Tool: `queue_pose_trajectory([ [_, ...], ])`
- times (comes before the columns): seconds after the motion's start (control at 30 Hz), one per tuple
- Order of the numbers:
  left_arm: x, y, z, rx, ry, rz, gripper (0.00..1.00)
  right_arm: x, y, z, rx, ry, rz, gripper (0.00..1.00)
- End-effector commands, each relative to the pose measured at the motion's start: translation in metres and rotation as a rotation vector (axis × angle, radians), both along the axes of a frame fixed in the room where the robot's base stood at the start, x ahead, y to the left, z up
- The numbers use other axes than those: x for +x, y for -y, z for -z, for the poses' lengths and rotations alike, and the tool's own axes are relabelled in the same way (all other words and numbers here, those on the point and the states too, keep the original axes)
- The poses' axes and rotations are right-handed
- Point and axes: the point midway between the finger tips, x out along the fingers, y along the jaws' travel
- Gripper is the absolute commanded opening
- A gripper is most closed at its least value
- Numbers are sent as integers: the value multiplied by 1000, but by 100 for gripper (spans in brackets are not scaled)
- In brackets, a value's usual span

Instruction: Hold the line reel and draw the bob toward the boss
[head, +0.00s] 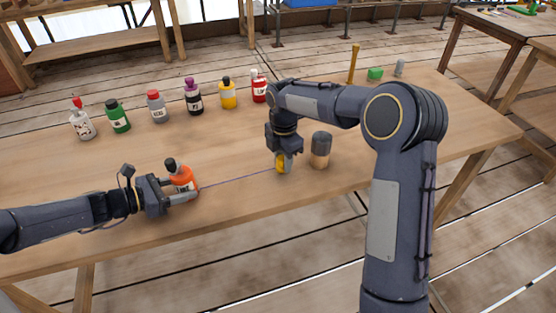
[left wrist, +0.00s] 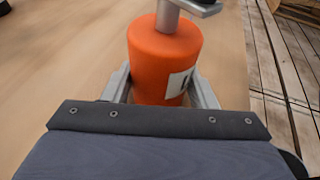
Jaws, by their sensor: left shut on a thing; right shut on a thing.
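The orange line reel (head: 183,179), with a dark top and a pale label, stands near the table's front left. My left gripper (head: 184,192) is shut on it, and its fingers lie on both sides of the orange body (left wrist: 165,62) in the left wrist view. A thin dark line runs from the reel to the yellow bob (head: 280,164). My right gripper (head: 283,155) points down, shut on the bob and partly hiding it. The boss, seemingly the short cylinder with a dark grey top and brown lower part (head: 320,151), stands upright just right of the bob, apart from it.
Several bottles stand in a row behind, including a green one (head: 118,116) and a red one (head: 259,87). The middle of the wooden table (head: 222,146) is clear.

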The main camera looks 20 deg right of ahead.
Motion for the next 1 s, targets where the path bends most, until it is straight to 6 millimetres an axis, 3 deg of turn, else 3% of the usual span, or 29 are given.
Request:
queue_pose_trajectory([
  [0.5,0,0,0,0,0,0,39,-2,25,0,0,0,0,9],
  [1.0,0,0,0,0,0,0,39,-2,26,0,0,0,0,9],
])
